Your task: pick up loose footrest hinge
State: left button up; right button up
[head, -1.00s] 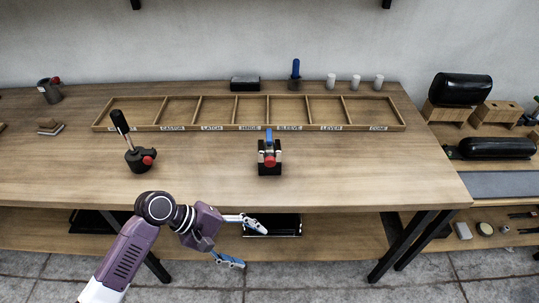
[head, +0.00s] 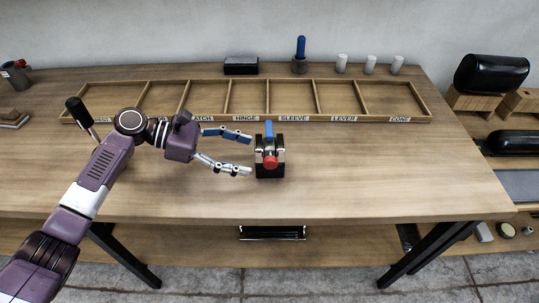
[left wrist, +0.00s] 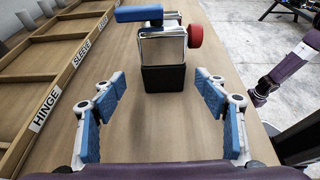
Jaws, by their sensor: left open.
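A small metal piece with a blue bar on top, a red knob and a black block base (head: 270,168) stands upright on the workbench; it looks like the footrest hinge, though I cannot be sure. It also shows in the left wrist view (left wrist: 162,48), straight ahead between the fingers. My left gripper (head: 249,155) is open and empty just left of it, with its blue-padded fingertips pointing at it. The fingers appear apart from it. My right gripper cannot be made out; a purple arm part of mine shows at the right of the left wrist view.
A wooden tray (head: 430,119) with labelled, empty compartments, including HINGE and SLEEVE, lies behind. A black-handled tool (head: 80,114) stands partly hidden behind my left arm. A black box (head: 241,66) and several white cylinders stand at the back. Bench to the right is clear.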

aim_at(262, 160)
pick_arm(q)
jog(key=shift+s+d, duration=0.1)
jog(key=shift+d, duration=0.35)
jog(key=shift+s+d+f, duration=0.1)
jog(key=shift+d+f, duration=0.1)
jog(key=shift+d, duration=0.15)
jog(key=p+x, duration=0.1)
jog(key=x, duration=0.2)
jog(key=shift+d+f, duration=0.2)
jog(key=shift+f, duration=0.05)
jog(key=shift+d+f, duration=0.15)
jog(key=shift+d, duration=0.1)
jog(key=shift+a, duration=0.1)
jog(key=c, duration=1.8)
pick_arm(e)
jog(key=shift+s+d+r, duration=0.25)
jog(key=shift+r, duration=0.3)
